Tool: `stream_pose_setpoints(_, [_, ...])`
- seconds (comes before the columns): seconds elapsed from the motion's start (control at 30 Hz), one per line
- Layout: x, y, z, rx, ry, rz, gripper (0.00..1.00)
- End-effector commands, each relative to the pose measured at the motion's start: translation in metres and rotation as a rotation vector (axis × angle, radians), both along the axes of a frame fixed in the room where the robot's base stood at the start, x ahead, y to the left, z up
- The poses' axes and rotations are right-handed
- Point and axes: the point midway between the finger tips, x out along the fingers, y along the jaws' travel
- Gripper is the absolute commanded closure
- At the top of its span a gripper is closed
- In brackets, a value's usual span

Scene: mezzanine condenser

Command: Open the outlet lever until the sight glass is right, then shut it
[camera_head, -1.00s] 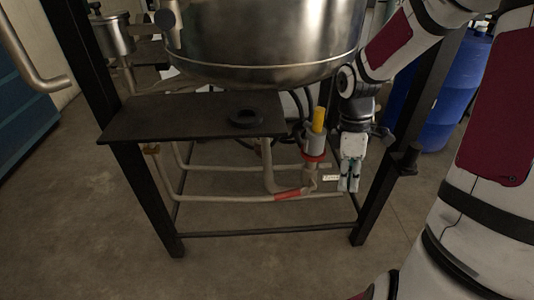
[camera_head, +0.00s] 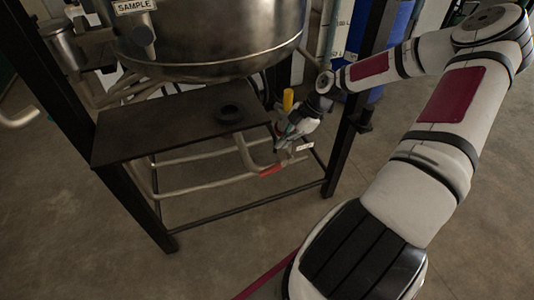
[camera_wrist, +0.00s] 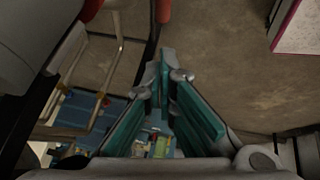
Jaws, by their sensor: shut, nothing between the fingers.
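A yellow upright handle (camera_head: 288,98) stands above the outlet pipework, right of the dark shelf. My gripper (camera_head: 280,146) is just below it, angled down and left, and hides most of the valve body. A red sleeve (camera_head: 271,170) on a pipe lies just below and left of the fingertips. A small white tag (camera_head: 304,147) shows right of my gripper. In the wrist view the teal fingers of my gripper (camera_wrist: 172,72) are shut with nothing held. A dark bar with a red end (camera_wrist: 162,12) passes near the tips; contact cannot be told. I cannot make out the sight glass.
A steel vessel (camera_head: 215,40) hangs above the dark shelf (camera_head: 160,128), which carries a black ring (camera_head: 229,112). Black frame legs (camera_head: 345,145) stand close to my arm. A blue drum (camera_head: 392,40) is behind. The floor in front is clear.

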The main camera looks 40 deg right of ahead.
Motion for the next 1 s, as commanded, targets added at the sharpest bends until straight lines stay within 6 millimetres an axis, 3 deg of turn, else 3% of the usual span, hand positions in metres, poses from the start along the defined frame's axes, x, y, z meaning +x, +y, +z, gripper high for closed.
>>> stream_pose_setpoints(0.53, [0.027, 0.046, -0.085, 0.002, 0.005, 0.003, 1.0])
stream_pose_setpoints(0.73, [0.029, 0.034, -0.11, 0.001, 0.003, 0.0, 1.0])
stream_pose_setpoints(1.0, [0.03, 0.031, -0.119, 0.001, 0.003, 0.0, 1.0])
